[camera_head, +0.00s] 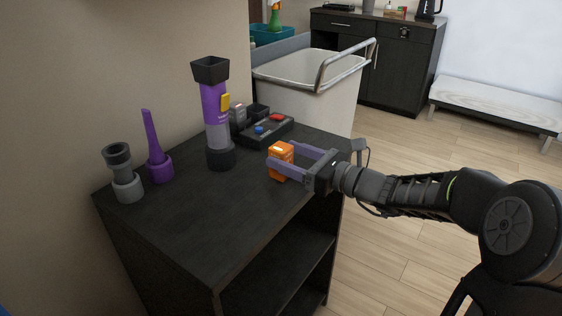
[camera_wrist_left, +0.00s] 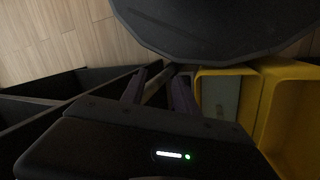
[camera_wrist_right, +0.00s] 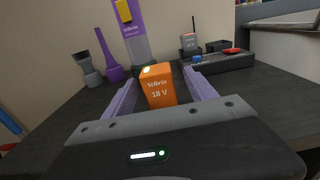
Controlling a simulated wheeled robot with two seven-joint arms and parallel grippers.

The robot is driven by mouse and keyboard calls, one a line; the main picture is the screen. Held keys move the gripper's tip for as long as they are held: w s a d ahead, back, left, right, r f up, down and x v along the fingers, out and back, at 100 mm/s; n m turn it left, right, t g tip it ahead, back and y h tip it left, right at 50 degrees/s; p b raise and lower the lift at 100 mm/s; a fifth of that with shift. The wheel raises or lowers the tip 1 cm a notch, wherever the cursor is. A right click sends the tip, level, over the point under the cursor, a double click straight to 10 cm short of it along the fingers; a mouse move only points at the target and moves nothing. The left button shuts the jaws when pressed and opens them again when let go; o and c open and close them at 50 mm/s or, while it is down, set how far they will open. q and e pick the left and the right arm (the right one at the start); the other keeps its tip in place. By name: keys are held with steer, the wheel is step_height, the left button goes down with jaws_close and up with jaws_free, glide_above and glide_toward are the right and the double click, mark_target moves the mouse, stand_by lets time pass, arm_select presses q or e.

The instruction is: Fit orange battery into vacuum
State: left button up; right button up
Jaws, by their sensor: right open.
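The orange battery (camera_head: 280,160) stands upright on the dark vanity top, near its right edge. It also shows in the right wrist view (camera_wrist_right: 158,86), with "18 V" on its face. My right gripper (camera_head: 290,162) is open, with its purple fingers on either side of the battery; I cannot tell whether they touch it. The vacuum (camera_head: 215,120), a purple and grey upright body with a black flared top, stands behind and to the left of the battery. My left gripper (camera_wrist_left: 158,90) shows only in the left wrist view, its fingers apart beside yellow bins.
A grey nozzle (camera_head: 124,175) and a purple crevice nozzle (camera_head: 157,155) stand left of the vacuum. A dark charger (camera_head: 265,130) with red and blue buttons lies behind the battery. The vanity's front area is clear. A white cart (camera_head: 320,95) stands behind.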

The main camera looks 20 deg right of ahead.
mark_target(271, 150)
steer(key=x, duration=0.5)
steer(key=shift+a, duration=0.1)
steer(key=shift+s, duration=0.1)
stand_by(0.3)
jaws_close()
stand_by(0.5)
